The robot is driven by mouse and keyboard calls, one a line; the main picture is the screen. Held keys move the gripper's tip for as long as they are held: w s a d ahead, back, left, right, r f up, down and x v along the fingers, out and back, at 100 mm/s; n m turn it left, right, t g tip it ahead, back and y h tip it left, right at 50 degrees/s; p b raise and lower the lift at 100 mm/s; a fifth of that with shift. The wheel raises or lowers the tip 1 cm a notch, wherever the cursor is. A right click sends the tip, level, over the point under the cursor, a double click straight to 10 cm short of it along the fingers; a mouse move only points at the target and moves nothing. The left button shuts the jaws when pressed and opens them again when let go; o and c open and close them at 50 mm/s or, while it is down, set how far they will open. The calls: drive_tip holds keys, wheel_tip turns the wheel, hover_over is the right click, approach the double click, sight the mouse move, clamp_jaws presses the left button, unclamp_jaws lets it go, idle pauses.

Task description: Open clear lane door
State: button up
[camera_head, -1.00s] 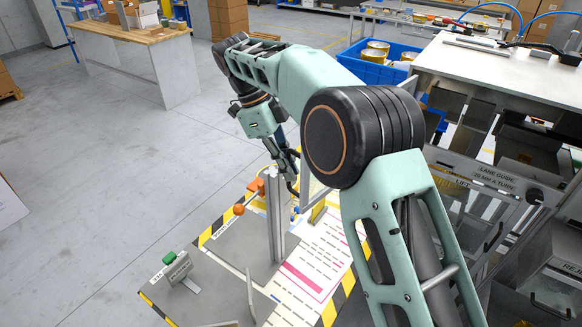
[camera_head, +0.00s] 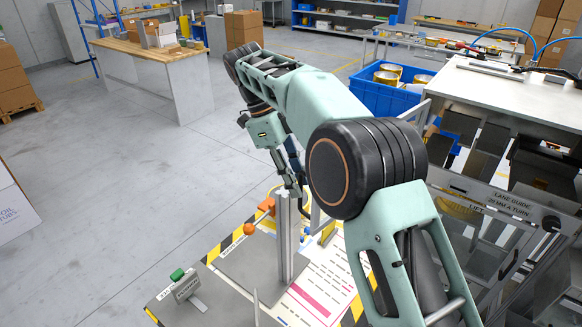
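A see-through panel (camera_head: 487,238) is at the right, under a strip labelled "LANE GUIDE 20 MM A TURN" (camera_head: 517,205) and beside the word "LIFT". It looks like the clear lane door; I cannot tell whether it is shut, and my arm hides part of that area. My gripper (camera_head: 297,187) hangs at the middle, well left of that panel, beside the top of an upright metal post (camera_head: 287,240). Its fingertips are small and partly hidden, so I cannot tell whether it is open or shut. Nothing is visibly held.
A striped-edge board (camera_head: 228,265) below carries an orange ball (camera_head: 249,229), a green-topped block (camera_head: 185,287) and a printed sheet (camera_head: 322,290).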

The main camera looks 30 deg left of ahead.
drive_tip(key=shift+v, duration=2.5)
